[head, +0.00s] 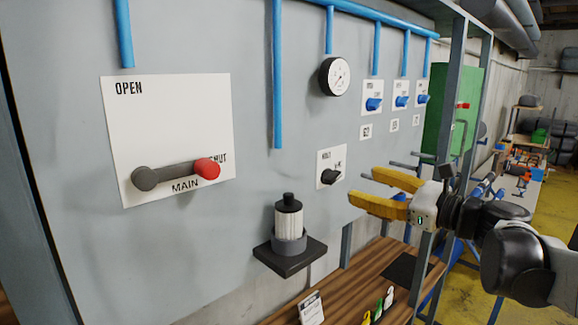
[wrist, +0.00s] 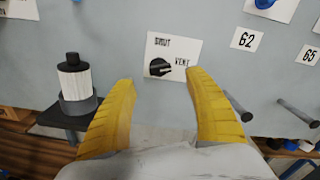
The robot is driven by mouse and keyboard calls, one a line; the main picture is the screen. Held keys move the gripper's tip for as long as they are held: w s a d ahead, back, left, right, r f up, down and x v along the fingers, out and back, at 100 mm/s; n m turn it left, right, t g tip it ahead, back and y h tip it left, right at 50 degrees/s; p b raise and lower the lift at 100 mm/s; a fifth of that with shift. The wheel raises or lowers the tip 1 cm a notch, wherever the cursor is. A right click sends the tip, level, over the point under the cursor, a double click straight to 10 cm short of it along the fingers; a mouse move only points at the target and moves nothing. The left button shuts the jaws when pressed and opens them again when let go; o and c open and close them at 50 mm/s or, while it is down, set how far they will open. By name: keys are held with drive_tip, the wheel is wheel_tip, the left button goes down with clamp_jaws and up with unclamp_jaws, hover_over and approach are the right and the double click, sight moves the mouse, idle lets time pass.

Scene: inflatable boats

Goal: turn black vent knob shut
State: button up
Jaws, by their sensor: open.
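The black vent knob (head: 330,176) sits on a white plate (head: 323,162) on the grey panel, with small lettering. In the wrist view the knob (wrist: 159,67) shows with "SHUT" above left and "VENT" at right. Its pointer is turned toward the right, near "VENT". My gripper (head: 350,185) has yellow fingers and is open and empty, to the right of the knob and apart from it in the head view. In the wrist view the knob lies ahead, between and beyond the two fingertips (wrist: 160,75).
A white and black filter cylinder (head: 289,222) stands on a black shelf (head: 290,255) left of the knob. A main lever with a red end (head: 207,168) is at far left. Grey pegs (wrist: 236,105) stick out at right. A wooden bench (head: 345,275) lies below.

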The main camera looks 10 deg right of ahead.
sight(336, 176)
drive_tip(key=p+x, duration=0.2)
drive_tip(key=x, duration=0.7)
drive_tip(key=c, duration=1.2)
